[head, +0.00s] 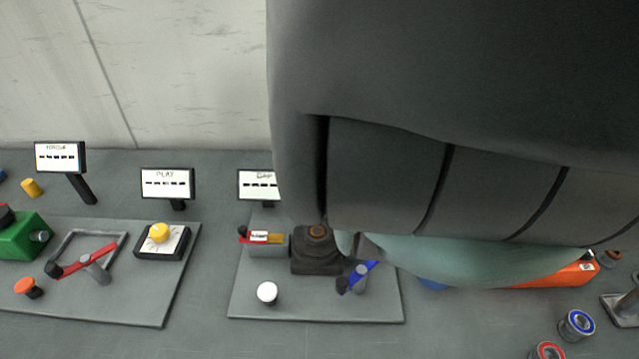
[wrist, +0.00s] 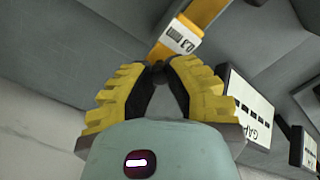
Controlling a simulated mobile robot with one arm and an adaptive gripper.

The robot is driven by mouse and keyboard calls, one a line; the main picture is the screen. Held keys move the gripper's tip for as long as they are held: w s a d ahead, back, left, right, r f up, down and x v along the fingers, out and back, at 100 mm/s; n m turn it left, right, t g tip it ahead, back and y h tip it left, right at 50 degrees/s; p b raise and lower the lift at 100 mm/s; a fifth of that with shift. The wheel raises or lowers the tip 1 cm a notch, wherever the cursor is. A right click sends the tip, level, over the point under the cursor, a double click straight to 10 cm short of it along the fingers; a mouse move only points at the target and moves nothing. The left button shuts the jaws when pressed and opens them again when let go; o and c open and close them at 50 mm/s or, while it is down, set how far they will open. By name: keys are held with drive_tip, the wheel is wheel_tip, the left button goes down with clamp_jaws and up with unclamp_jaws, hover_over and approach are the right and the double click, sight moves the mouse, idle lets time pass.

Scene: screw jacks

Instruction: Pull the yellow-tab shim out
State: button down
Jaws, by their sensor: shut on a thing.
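The yellow-tab shim (wrist: 206,14) runs down from the top of the wrist view, with a white label reading 0.3 on it. In the head view its yellow part (head: 276,240) shows at the left of the dark jack block (head: 317,252), beside a white label and a red part with a dark end. My gripper (wrist: 158,73) has yellow ribbed fingers drawn together, its dark fingertips at the shim's labelled end. It is shut on the shim, though the exact contact is hard to see. My arm hides much of the head view.
The GAP sign (wrist: 250,110) stands close beside my fingers. A blue lever (head: 370,269) and white knob (head: 267,292) are on the jack's grey plate (head: 334,308). The PLAY sign (head: 167,184) and another plate (head: 120,310) lie to the left. Cans stand at the lower right.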

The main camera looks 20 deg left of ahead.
drive_tip(key=shift+w+f, duration=0.1)
drive_tip(key=shift+w, duration=0.15)
drive_tip(key=c, duration=0.9)
unclamp_jaws()
drive_tip(key=shift+o, duration=0.2)
wheel_tip(320, 180, up, 12)
